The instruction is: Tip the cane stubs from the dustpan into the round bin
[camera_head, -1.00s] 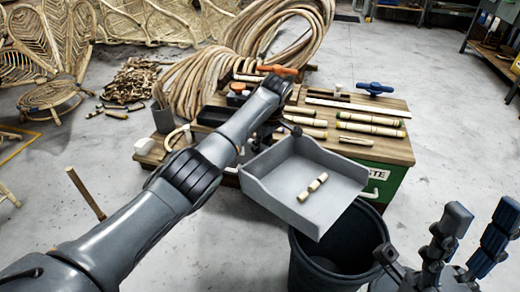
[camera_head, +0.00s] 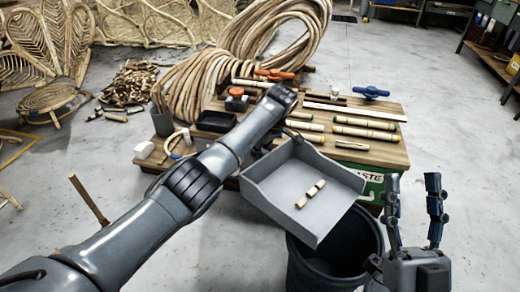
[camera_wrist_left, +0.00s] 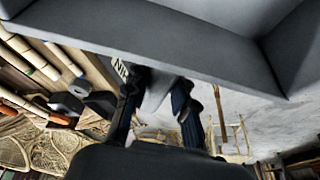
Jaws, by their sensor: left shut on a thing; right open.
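The grey dustpan (camera_head: 332,207) is held in the air over the near right corner of the workbench, its open front edge over the round bin. The dark round bin (camera_head: 300,268) stands on the floor below, partly covered by the pan. My left gripper (camera_head: 268,142) is shut on the dustpan at its back; its fingers show around a grey part in the left wrist view (camera_wrist_left: 158,105), under the pan (camera_wrist_left: 150,45). My right gripper (camera_head: 415,205) is open and empty, right of the bin, fingers pointing up.
The wooden workbench (camera_head: 385,153) behind the pan carries bamboo pieces, a blue-handled tool (camera_head: 371,92) and orange-handled tools (camera_head: 275,74). Coiled rattan (camera_head: 200,88) and a cane pile (camera_head: 130,83) lie behind and left. The floor at right is clear.

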